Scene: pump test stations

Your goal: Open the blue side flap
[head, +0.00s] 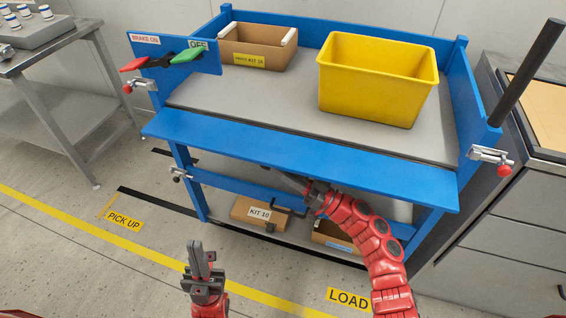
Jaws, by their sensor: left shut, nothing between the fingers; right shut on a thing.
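The blue side flap (300,157) is the long panel along the near side of the blue cart. It leans outward from the grey deck, its outer edge toward me. My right gripper (280,175) reaches up from below and is shut at the flap's lower edge near its middle; its fingertips are partly hidden under the flap. A latch with a red knob sits at the left end (140,85) and another at the right end (490,158), both clear of the flap. My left gripper (201,258) is shut and empty above the floor, left of my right arm.
On the deck stand a yellow bin (378,80) and a cardboard box (257,48). Boxes, one labelled KIT 10 (259,213), sit on the lower shelf. A brake lever (162,61) is at left. A drawer cabinet (510,235) stands close at right. Floor at left is free.

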